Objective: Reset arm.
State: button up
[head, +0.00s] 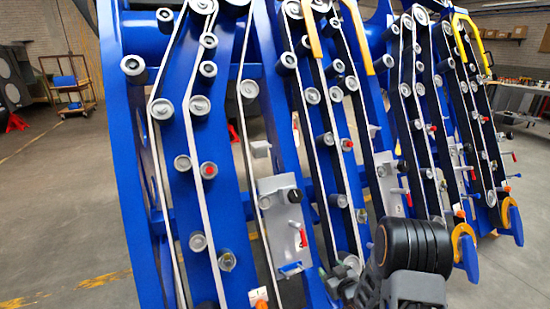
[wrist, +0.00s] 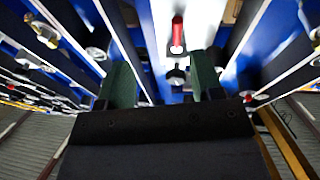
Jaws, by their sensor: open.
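My gripper (wrist: 161,80) shows in the wrist view with its two green fingers apart and nothing between them. Beyond the fingers are blue and white parts of the harvester chassis, with a red-handled part (wrist: 177,35) and a dark round knob (wrist: 176,78) between the finger lines. In the head view my dark arm is at the lower right, in front of the chassis (head: 128,150). My gripper is mostly hidden there by the arm and the picture's lower edge. I cannot tell whether the fingers touch the chassis.
The blue chassis carries belts, rollers and a grey plate (head: 285,225) with a black knob and red handle. Yellow-orange hooked guides (head: 464,245) stick out at the right. A cart (head: 70,85) stands at back left, a workbench (head: 525,100) at right.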

jog(key=s+d+r+m+g+h+p, duration=0.1)
jog(key=s+r+g+h+p, duration=0.15)
jog(key=r+p, duration=0.7)
jog(key=s+r+m+g+h+p, duration=0.1)
jog(key=s+r+g+h+p, duration=0.15)
jog(key=r, duration=1.45)
jog(key=s+a+r+m+g+p, duration=0.1)
jog(key=s+a+r+g+p, duration=0.1)
jog(key=s+r+p, duration=0.3)
jog(key=s+a+r+m+g+y+p, duration=0.1)
jog(key=s+r+p, duration=0.5)
jog(key=s+r, duration=0.7)
jog(key=shift+s+a+r+m+g, duration=0.15)
jog(key=shift+s+a+m+g, duration=0.2)
jog(key=shift+a+g, duration=0.6)
jog(key=shift+d+g, duration=0.25)
jog(key=shift+d, duration=0.05)
